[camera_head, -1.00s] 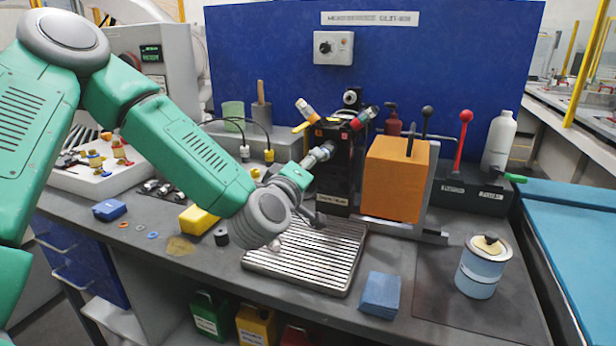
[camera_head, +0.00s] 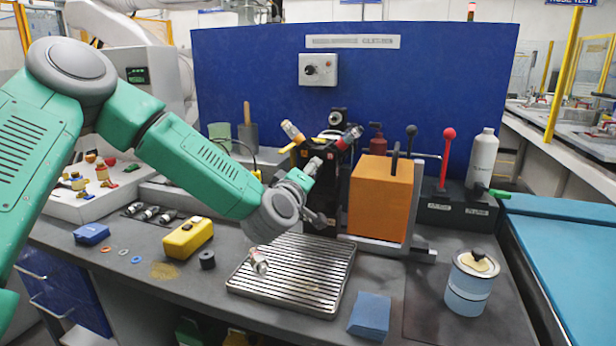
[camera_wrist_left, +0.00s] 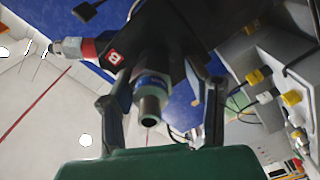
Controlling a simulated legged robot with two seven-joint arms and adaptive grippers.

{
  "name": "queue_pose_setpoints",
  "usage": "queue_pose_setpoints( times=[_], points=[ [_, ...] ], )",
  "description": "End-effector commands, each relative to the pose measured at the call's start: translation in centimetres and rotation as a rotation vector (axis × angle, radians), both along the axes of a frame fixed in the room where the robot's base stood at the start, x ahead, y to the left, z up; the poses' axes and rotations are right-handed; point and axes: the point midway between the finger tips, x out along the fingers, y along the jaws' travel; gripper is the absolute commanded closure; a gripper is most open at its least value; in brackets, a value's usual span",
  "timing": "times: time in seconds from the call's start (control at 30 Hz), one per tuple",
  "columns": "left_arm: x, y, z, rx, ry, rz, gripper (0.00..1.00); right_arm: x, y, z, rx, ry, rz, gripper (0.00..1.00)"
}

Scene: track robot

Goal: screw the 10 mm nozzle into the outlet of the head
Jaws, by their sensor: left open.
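The head (camera_head: 330,190) is a dark block with angled coloured valves, standing at the back of the bench. In the wrist view, a metal nozzle with a blue band (camera_wrist_left: 150,92) points towards the camera from the dark underside of the head; whether it is threaded in cannot be told. My left gripper (camera_head: 314,165) is at the front of the head. In the wrist view its fingers (camera_wrist_left: 165,88) stand open on either side of the nozzle, with gaps visible. Another metal nozzle (camera_head: 259,261) with a reddish band lies at the left of the drip tray. My right gripper is out of view.
The ribbed drip tray (camera_head: 290,278) lies below the head. An orange block (camera_head: 381,197) stands close on the right. Several metal fittings (camera_head: 150,213), a yellow case (camera_head: 188,238) and a black ring (camera_head: 207,260) lie left.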

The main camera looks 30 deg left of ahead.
Motion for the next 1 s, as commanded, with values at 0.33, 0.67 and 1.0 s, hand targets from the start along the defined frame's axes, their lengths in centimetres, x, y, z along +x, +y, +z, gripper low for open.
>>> queue_pose_setpoints(
  times=[0.33, 0.67, 1.0],
  points=[
    [-0.4, 0.0, 0.0, -0.002, 0.0, -0.002, 0.56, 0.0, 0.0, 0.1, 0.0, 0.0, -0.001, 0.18],
    [-1.8, -0.4, 0.2, -0.002, 0.0, -0.001, 0.56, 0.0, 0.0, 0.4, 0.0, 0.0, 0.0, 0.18],
    [-1.8, -0.6, 0.3, 0.0, 0.0, -0.001, 0.56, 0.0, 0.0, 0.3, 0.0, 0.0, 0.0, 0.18]
  ],
)
